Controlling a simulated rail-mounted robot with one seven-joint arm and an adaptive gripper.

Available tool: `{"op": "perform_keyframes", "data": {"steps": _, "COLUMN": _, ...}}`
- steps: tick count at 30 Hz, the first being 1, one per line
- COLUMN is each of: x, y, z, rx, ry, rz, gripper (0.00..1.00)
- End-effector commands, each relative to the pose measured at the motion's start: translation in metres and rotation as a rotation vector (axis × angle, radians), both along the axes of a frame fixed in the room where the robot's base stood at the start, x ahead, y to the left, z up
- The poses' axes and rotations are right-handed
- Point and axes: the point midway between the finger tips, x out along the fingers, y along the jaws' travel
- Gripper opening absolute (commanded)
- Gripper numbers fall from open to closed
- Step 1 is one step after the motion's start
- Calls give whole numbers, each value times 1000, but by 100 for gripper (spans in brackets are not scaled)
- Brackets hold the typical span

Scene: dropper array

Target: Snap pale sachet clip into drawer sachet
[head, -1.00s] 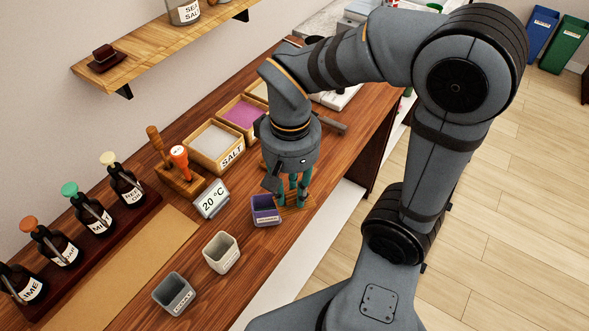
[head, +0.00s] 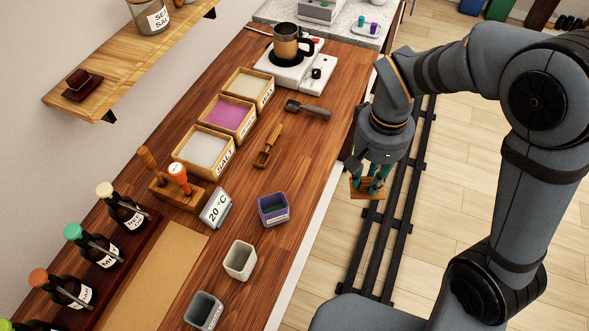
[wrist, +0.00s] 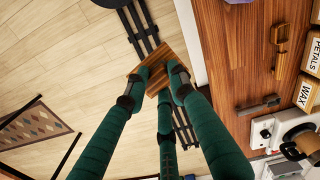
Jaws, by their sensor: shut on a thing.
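My gripper (head: 371,180) has green fingers shut on a small wooden block (head: 362,192). It holds the block out past the right edge of the counter, above the floor and the dark rail. In the wrist view the wooden block (wrist: 172,62) shows between the fingertips of my gripper (wrist: 155,88); the fingers partly cover it. I cannot make out a pale sachet clip, a drawer or a sachet in either current view.
Floor right of the counter is mostly open beyond the rail (head: 378,240).

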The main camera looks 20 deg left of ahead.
Motion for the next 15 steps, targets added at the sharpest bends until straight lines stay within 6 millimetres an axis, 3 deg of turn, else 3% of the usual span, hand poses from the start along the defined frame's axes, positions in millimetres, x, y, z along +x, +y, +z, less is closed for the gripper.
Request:
{"op": "perform_keyframes", "data": {"steps": 1, "x": -5, "y": 34, "z": 3, "rx": -4, "ry": 6, "rz": 63, "gripper": 1}}
{"op": "perform_keyframes", "data": {"steps": 6, "x": -27, "y": 125, "z": -11, "rx": -3, "ry": 4, "rz": 227, "gripper": 1}}
{"op": "perform_keyframes", "data": {"steps": 10, "x": -49, "y": 172, "z": -22, "rx": 0, "ry": 2, "rz": 316, "gripper": 1}}
{"op": "perform_keyframes", "data": {"steps": 15, "x": -67, "y": 201, "z": -30, "rx": 2, "ry": 1, "rz": 375, "gripper": 1}}
